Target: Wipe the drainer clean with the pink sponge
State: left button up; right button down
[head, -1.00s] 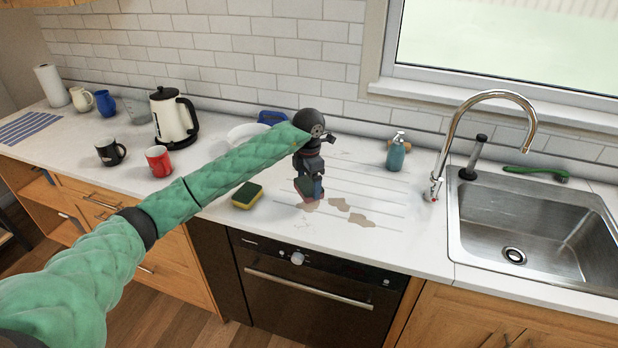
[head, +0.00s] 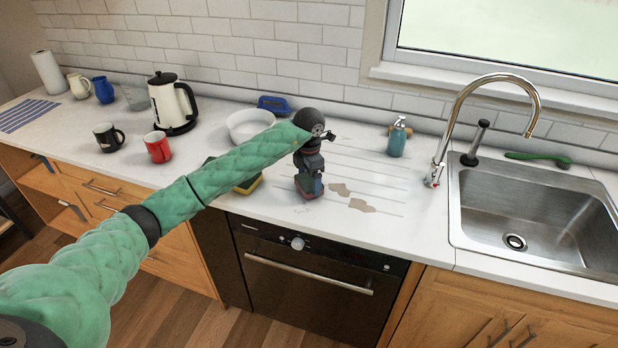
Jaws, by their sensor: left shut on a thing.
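The drainer (head: 372,168) is the grooved part of the white worktop left of the sink. Two brown stains (head: 340,189) (head: 362,205) lie on it, with faint specks near its front left. My left gripper (head: 310,190) points down at the drainer's left part, just left of the stains. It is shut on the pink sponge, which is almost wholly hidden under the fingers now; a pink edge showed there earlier. I cannot tell whether the sponge presses on the surface. My right gripper is out of view.
A yellow and green sponge (head: 248,186) lies left of the gripper, partly behind my arm. A white bowl (head: 250,122) and a blue dustpan-like item (head: 273,104) stand behind. A soap bottle (head: 397,138), tap (head: 440,150) and sink (head: 535,205) are to the right.

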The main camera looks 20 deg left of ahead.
aim_at(300, 179)
pick_arm(q)
jog(key=shift+f+b, duration=0.6)
jog(key=shift+f, duration=0.05)
dwell(0.6)
jog(key=shift+a+b, duration=0.45)
jog(key=shift+a, duration=1.05)
jog(key=shift+d+b, duration=0.4)
jog(key=shift+d, duration=2.6)
jog(key=shift+s+f, duration=0.1)
jog(key=shift+a, duration=0.1)
